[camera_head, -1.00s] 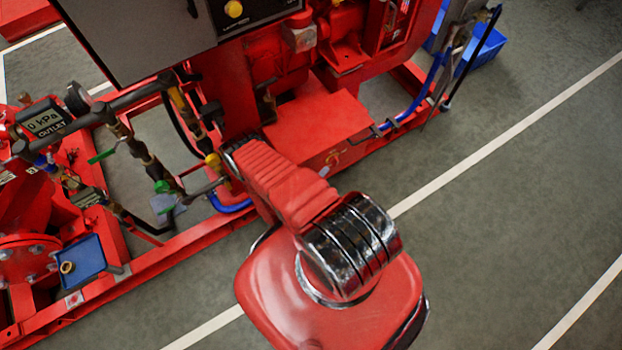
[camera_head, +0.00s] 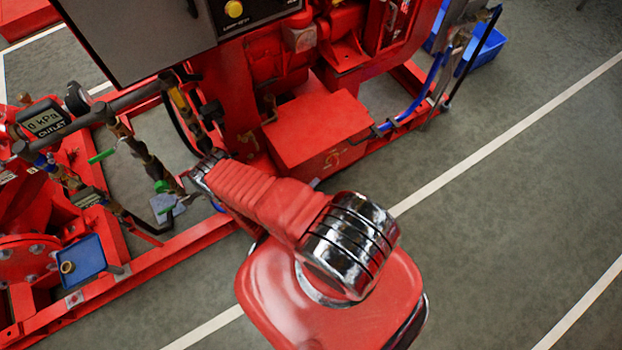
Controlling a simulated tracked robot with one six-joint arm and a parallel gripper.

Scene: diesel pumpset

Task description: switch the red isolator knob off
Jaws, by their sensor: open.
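My gripper is not visible, apparently hidden beyond the arm.
The red box (camera_head: 318,122) sits on the red skid frame (camera_head: 190,245). Pipes, hoses and green-handled valves crowd the left, with an outlet pressure display (camera_head: 43,122). A blue tray (camera_head: 82,262) is at lower left. A blue bin (camera_head: 483,50) stands at upper right. The floor on the right is clear.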

